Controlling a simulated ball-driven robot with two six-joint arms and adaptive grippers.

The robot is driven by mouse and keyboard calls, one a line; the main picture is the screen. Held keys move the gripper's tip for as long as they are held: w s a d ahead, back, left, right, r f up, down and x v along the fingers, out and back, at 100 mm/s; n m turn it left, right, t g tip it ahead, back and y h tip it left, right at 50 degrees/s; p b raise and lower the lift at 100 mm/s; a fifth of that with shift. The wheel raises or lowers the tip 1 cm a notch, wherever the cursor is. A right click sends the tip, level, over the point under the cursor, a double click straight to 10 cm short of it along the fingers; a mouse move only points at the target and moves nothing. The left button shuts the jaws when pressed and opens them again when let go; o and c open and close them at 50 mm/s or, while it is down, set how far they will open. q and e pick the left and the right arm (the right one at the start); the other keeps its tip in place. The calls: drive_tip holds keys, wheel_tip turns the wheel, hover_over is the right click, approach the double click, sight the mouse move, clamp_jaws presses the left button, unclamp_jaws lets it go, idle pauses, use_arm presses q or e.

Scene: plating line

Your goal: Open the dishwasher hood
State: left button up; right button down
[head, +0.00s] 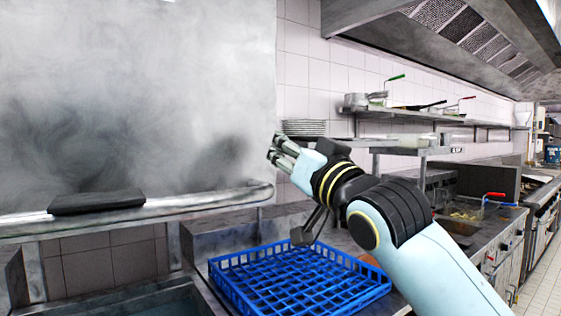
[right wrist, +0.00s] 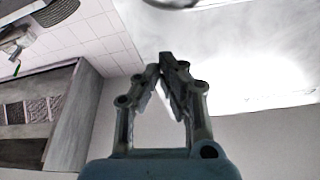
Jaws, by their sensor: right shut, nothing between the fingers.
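The dishwasher hood (head: 140,95) is a large grey steel box filling the left of the head view. A rounded bar (head: 215,201) with a black block (head: 97,201) runs along its lower front edge. Wall tiles show below this edge, so the hood stands raised above the counter. My right gripper (head: 274,146) is shut and empty near the hood's right edge, above the bar's right end; whether it touches the hood I cannot tell. Its closed fingertips also show in the right wrist view (right wrist: 167,62). My left gripper is not in view.
A blue dish rack (head: 300,275) sits on the steel counter below my right arm. A stack of plates (head: 304,127) and a wall shelf (head: 400,114) with pans are behind. An extractor canopy (head: 400,40) hangs above. A sink (head: 140,300) is at the lower left.

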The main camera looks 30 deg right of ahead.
drive_tip(key=f, duration=0.4)
drive_tip(key=shift+s+a, duration=0.1)
drive_tip(key=shift+a, duration=0.3)
drive_tip(key=shift+f, duration=0.15)
wheel_tip(320, 180, down, 8)
drive_tip(key=b, duration=0.6)
drive_tip(key=shift+f, duration=0.2)
